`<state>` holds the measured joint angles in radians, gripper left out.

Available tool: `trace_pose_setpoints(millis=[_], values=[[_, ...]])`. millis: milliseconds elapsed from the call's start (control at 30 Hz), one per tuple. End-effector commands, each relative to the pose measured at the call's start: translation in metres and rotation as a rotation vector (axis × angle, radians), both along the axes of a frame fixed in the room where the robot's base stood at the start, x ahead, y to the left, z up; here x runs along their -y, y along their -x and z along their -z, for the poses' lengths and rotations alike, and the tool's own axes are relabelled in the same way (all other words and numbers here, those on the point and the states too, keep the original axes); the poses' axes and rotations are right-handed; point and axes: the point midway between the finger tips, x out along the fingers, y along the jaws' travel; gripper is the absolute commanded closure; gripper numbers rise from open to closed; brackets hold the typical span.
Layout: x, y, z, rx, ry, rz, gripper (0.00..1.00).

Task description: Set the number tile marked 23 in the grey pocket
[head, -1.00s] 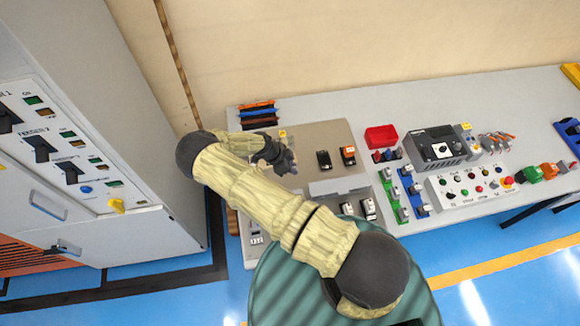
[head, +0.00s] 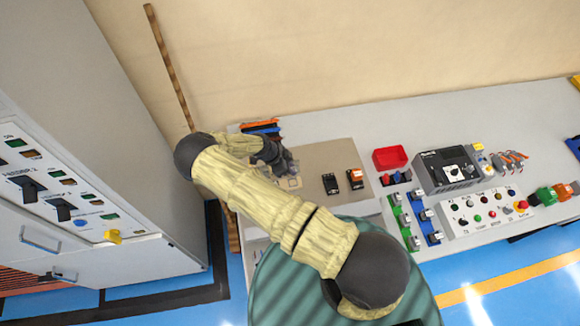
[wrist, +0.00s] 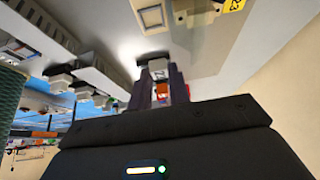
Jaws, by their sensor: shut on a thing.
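A yellow piece marked 23 (wrist: 235,4) shows at the top right edge of the wrist view, partly cut off, beside a beige raised fitting (wrist: 195,12). My gripper (wrist: 160,88) is shut on a small pale piece (wrist: 159,74) with a dark mark that I cannot read. In the head view my gripper (head: 290,165) is over the left part of the beige panel (head: 318,153), close to a small pale outlined fitting (head: 294,183). I cannot tell for sure which fitting is the grey pocket.
Further right are a red tray (head: 390,158), a dark grey drive unit (head: 450,169) and a button panel (head: 485,211). A grey cabinet (head: 130,130) stands left. Coloured bars (head: 262,128) lie at the back left.

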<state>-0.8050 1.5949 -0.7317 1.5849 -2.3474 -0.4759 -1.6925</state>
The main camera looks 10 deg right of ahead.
Motion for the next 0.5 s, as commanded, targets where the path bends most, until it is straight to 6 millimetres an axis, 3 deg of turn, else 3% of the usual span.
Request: trace_pose_setpoints(millis=[267, 500], values=[[0.002, 0.0, 0.007, 0.0, 0.0, 0.004, 1.0], [0.003, 0.0, 0.025, 0.0, 0.001, 0.004, 1.0]])
